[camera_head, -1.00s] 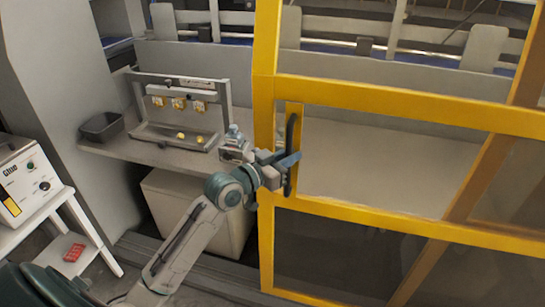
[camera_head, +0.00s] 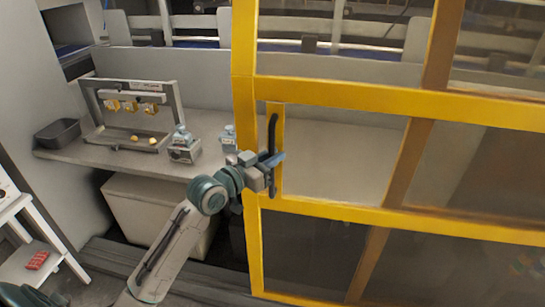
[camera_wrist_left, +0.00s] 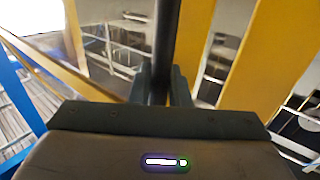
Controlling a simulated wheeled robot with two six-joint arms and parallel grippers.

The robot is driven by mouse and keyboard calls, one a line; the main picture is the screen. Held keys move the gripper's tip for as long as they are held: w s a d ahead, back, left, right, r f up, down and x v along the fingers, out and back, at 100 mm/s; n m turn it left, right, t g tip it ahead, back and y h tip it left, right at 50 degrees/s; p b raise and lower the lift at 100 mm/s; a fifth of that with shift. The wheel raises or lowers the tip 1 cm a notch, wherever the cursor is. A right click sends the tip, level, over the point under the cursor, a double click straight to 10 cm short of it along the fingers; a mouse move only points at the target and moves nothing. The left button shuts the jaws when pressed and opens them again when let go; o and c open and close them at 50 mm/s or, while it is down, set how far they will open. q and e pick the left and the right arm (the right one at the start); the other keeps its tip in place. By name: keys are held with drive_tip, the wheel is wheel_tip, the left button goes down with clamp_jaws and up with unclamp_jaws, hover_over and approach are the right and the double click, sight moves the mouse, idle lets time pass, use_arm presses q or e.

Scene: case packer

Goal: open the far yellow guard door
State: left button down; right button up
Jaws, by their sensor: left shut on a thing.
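The yellow guard door (camera_head: 345,92) stands on the right side of the head view, with clear panels in a yellow frame. Its black handle (camera_head: 272,137) is a vertical bar on a yellow plate near the door's left edge. My left gripper (camera_head: 272,160) is shut on the lower part of this handle. In the left wrist view the dark handle bar (camera_wrist_left: 163,50) runs up from between the fingers of my left gripper (camera_wrist_left: 163,85). My right gripper is not in view.
Left of the door, a grey counter (camera_head: 75,154) holds a rack (camera_head: 130,110) with yellow pieces, a dark bin (camera_head: 58,133) and small grey-blue devices (camera_head: 183,147). A white stand with a red item (camera_head: 37,260) is at the lower left.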

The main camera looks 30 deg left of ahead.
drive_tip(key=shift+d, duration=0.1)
use_arm(q)
drive_tip(key=c, duration=1.4)
unclamp_jaws()
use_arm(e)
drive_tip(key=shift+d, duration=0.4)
use_arm(q)
drive_tip(key=shift+s+a+f, duration=0.1)
drive_tip(key=shift+s+a, duration=0.05)
drive_tip(key=shift+s, duration=0.3)
drive_tip(key=v, duration=0.9)
drive_tip(key=shift+s, duration=0.35)
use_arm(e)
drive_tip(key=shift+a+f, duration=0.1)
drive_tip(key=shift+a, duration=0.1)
use_arm(q)
drive_tip(key=shift+a, duration=0.1)
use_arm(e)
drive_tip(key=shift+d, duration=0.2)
